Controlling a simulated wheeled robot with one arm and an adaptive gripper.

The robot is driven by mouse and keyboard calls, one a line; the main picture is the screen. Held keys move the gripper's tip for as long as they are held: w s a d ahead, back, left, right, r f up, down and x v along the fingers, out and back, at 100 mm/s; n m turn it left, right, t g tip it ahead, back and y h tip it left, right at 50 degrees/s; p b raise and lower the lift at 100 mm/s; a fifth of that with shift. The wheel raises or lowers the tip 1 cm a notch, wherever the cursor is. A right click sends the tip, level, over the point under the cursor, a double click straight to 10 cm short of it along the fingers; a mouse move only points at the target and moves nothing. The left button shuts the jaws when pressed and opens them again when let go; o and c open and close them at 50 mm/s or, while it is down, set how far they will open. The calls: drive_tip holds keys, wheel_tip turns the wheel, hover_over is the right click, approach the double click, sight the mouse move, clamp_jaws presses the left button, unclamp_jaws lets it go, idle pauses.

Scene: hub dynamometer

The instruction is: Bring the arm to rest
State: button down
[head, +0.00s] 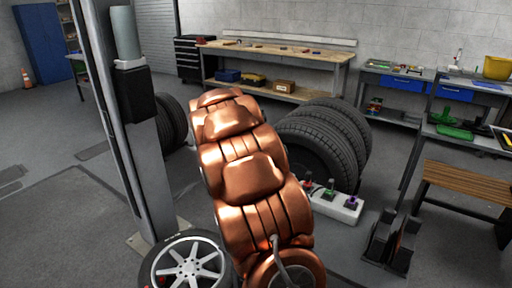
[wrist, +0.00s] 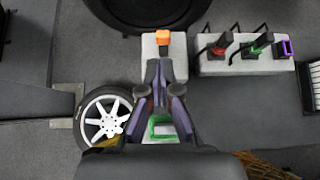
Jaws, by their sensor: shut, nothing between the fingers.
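My arm, copper-coloured, crosses the middle of the head view from the upper centre down to the bottom edge. My gripper (wrist: 159,72) shows in the wrist view, its dark fingers brought together with nothing between them. It is over a pale block (wrist: 176,50) on the floor. An orange piece (wrist: 163,37) stands at the block's far end and a green frame-like piece (wrist: 155,124) shows between the finger bases. I cannot tell the gap between fingers and block. The gripper cannot be made out in the head view.
A pale holder (head: 345,210) with red, green and purple-handled items stands beside tyres (head: 325,140). A spoked wheel (head: 188,262) lies beside a grey post (head: 125,120). A workbench (head: 275,53) and a wooden-topped bench (head: 465,184) stand behind and right. Floor at left is largely clear.

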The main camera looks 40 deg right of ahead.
drive_tip(key=s+a+f+m+g+y, duration=0.1)
drive_tip(key=s+a+m+y, duration=0.2)
drive_tip(key=s+a+m, duration=0.3)
drive_tip(key=s+a+f+m+g+y, duration=0.1)
drive_tip(key=s+a+m+y, duration=0.2)
drive_tip(key=s+a, duration=1.4)
drive_tip(key=s+a+f+m+g+y, duration=0.1)
drive_tip(key=s+a+m+y, duration=0.3)
drive_tip(key=s+a+m, duration=0.7)
drive_tip(key=a, duration=1)
drive_tip(key=shift+s+f+g, duration=0.15)
drive_tip(key=shift+f+g, duration=0.15)
drive_tip(key=shift+g, duration=0.1)
drive_tip(key=shift+a, duration=0.15)
